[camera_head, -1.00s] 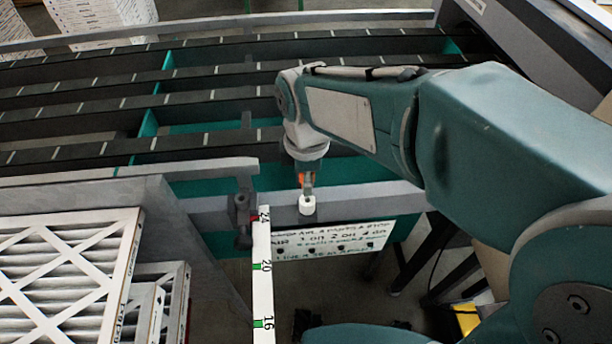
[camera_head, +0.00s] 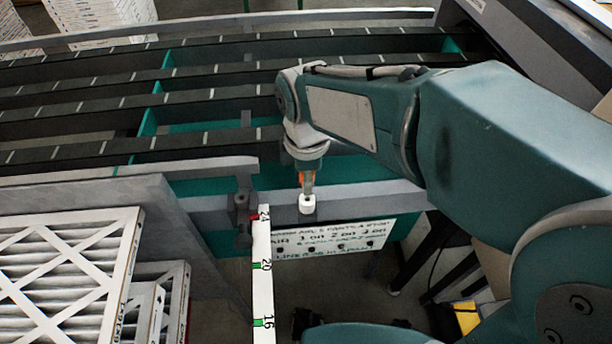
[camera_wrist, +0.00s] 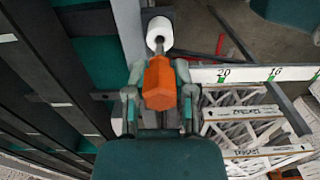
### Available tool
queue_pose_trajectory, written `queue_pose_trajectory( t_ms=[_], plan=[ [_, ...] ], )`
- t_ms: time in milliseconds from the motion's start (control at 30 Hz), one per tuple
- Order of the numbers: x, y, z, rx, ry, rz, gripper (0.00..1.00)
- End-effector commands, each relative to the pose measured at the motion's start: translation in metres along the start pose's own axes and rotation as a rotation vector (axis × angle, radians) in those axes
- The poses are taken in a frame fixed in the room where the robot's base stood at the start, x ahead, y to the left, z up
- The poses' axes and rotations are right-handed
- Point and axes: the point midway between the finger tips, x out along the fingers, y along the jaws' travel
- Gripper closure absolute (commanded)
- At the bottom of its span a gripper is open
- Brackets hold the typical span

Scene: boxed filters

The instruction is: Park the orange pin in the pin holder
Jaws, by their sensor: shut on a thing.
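The orange pin (camera_wrist: 160,84) has an orange body and a thin grey shaft. In the wrist view, my gripper (camera_wrist: 160,98) is shut on the orange body, one finger on each side. The shaft points at the white round pin holder (camera_wrist: 159,33), and its tip overlaps the dark hole. I cannot tell how far the tip is inside. In the head view, the pin (camera_head: 302,179) shows as a small orange patch above the white holder (camera_head: 307,204), which stands on a grey rail. My gripper (camera_head: 306,170) is just above the holder, its fingers small and partly hidden.
A white ruler strip (camera_head: 262,285) with green marks runs left of the holder. A lettered white sign (camera_head: 330,240) hangs below the rail. White-framed filters (camera_head: 65,270) are stacked at the left. Dark conveyor bars (camera_head: 80,115) lie behind.

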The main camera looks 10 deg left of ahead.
Motion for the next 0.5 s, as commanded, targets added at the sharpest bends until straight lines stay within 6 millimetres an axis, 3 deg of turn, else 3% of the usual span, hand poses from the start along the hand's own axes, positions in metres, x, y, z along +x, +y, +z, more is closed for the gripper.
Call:
queue_pose_trajectory(
  t_ms=[500],
  plan=[
    [0.0073,0.0001,-0.0001,0.000,0.000,0.000,1.00]
  ],
)
